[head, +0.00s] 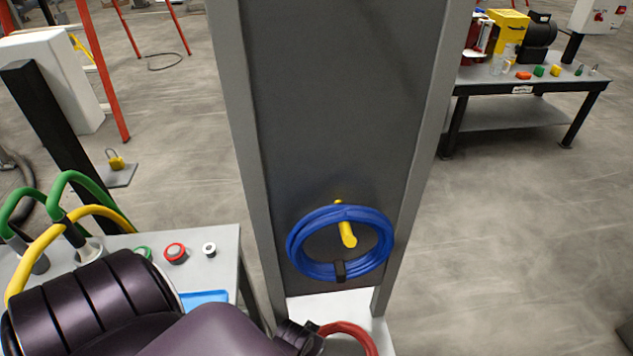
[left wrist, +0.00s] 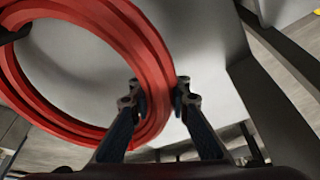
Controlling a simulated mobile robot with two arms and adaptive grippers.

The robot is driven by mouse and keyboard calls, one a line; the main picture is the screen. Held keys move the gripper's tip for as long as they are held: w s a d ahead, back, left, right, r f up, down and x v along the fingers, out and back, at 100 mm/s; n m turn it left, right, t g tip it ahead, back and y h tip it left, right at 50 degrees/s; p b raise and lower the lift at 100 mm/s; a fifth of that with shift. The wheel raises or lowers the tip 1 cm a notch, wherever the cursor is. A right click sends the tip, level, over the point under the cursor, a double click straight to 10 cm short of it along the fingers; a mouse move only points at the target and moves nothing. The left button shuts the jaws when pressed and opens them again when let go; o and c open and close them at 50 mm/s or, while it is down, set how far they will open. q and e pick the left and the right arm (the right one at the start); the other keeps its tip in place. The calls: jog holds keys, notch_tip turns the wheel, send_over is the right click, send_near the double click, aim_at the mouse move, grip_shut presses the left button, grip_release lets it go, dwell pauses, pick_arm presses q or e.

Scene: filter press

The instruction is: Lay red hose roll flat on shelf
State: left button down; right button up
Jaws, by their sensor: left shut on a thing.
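The red hose roll (head: 352,331) is partly cut off by the bottom edge of the head view, at the white shelf (head: 378,326) below a tall grey panel. My left gripper (head: 304,337) is at the roll's left side, partly hidden by my own arm. In the left wrist view, the roll (left wrist: 150,50) is a large ring, and my left gripper (left wrist: 160,100) is shut on its right side, one finger on each face. A pale surface (left wrist: 205,45) lies behind the roll; whether they touch cannot be told. My right gripper is not in view.
A blue hose roll (head: 298,243) hangs on a yellow peg (head: 347,234) above the shelf. Grey uprights (head: 405,190) flank the panel. A table (head: 222,265) with buttons and hose fittings stands at left. A workbench (head: 540,83) stands far right, with clear floor before it.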

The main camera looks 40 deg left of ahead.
pick_arm(q)
jog(key=shift+w+a, duration=0.1)
jog(key=shift+a, duration=0.05)
jog(key=c, duration=2.3)
grip_release()
jog(key=shift+c, duration=0.2)
jog(key=o, duration=0.6)
jog(key=shift+s+a, duration=0.1)
jog(key=shift+s, duration=0.15)
jog(key=v, duration=1.2)
jog(key=shift+r, duration=0.1)
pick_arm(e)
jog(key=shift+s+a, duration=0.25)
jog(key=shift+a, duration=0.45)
